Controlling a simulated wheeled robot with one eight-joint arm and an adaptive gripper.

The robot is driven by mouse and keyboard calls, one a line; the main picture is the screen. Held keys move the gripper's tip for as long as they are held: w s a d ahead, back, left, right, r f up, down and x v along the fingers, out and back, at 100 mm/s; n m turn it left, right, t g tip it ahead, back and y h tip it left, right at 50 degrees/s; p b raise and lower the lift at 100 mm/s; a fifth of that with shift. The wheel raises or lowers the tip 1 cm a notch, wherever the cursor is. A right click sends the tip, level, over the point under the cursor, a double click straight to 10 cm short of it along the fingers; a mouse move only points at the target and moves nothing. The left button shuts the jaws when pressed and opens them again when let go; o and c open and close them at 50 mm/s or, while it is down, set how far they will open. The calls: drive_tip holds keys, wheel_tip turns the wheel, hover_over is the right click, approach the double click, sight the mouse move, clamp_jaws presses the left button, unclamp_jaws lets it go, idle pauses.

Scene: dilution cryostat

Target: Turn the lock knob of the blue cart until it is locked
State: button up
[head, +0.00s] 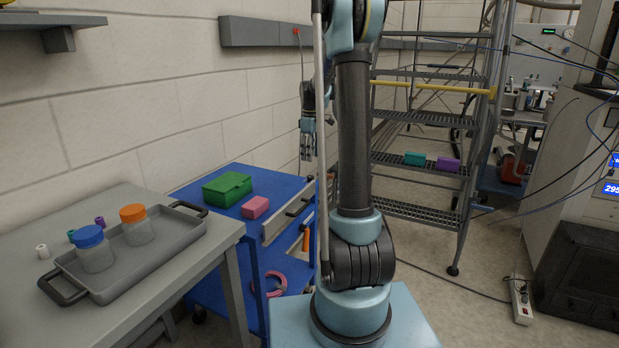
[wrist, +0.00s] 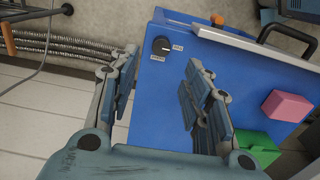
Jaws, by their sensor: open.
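The blue cart (head: 208,188) stands left of my arm in the head view, and its blue top (wrist: 165,85) fills the middle of the wrist view. The lock knob (wrist: 161,46) is a small round black knob near the cart's edge, with small labels beside and below it that are too small to read. I cannot tell its setting for sure. My gripper (wrist: 163,66) is open and empty, with its fingers apart and the knob showing between and beyond their tips.
A green box (head: 227,189) and a pink block (head: 255,207) sit on the cart. A grey table with a tray (head: 140,268) and capped jars stands at left. A metal stair (head: 420,160) stands behind my arm. A power strip (head: 521,300) lies on the floor at right.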

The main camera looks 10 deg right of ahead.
sight(311, 176)
wheel_tip(311, 176, down, 10)
idle(0.5)
